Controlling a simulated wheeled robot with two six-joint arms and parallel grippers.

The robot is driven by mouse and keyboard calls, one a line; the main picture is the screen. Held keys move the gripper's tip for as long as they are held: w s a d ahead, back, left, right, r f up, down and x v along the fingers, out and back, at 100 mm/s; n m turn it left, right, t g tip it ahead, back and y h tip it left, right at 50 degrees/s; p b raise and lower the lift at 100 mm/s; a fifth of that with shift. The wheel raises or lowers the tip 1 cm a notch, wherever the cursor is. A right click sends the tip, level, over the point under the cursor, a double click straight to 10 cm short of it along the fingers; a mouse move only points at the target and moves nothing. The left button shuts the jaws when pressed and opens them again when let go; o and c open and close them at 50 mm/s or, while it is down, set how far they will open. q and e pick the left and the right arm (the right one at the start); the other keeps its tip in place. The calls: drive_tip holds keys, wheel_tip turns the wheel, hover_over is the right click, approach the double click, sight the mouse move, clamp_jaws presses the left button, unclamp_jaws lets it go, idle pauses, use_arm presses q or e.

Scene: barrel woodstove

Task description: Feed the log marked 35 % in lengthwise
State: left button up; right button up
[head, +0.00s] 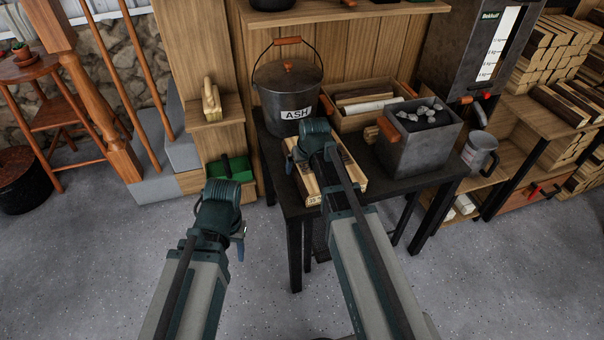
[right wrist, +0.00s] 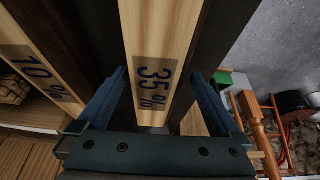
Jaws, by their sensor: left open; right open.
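The log marked 35 % (right wrist: 168,45) is a pale squared log, its label upright between my right gripper's fingers in the right wrist view. My right gripper (right wrist: 156,78) is open, one finger on each side of this log; I cannot tell whether they touch it. A log marked 10 % (right wrist: 30,62) lies to the left, past a dark strip. In the head view the logs (head: 348,172) lie on a dark table, partly hidden under my right gripper (head: 318,150). My left gripper (head: 222,208) is open and empty, left of the table over the floor. No stove opening shows.
An ash bucket (head: 287,88), a wooden crate (head: 350,118) and a metal box of grey lumps (head: 400,150) stand around the logs on the dark table (head: 292,212). Stacked firewood (head: 548,52) is at right. The floor in front is clear.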

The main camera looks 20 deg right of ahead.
drive_tip(key=b+x, duration=0.1)
drive_tip(key=x, duration=0.1)
drive_tip(key=shift+w+f+b, duration=0.15)
drive_tip(key=shift+f+b, duration=0.2)
drive_tip(key=shift+f, duration=0.05)
use_arm(q)
wheel_tip(320, 180, down, 2)
drive_tip(key=shift+f, duration=0.2)
use_arm(e)
drive_tip(key=shift+r, duration=0.1)
clamp_jaws()
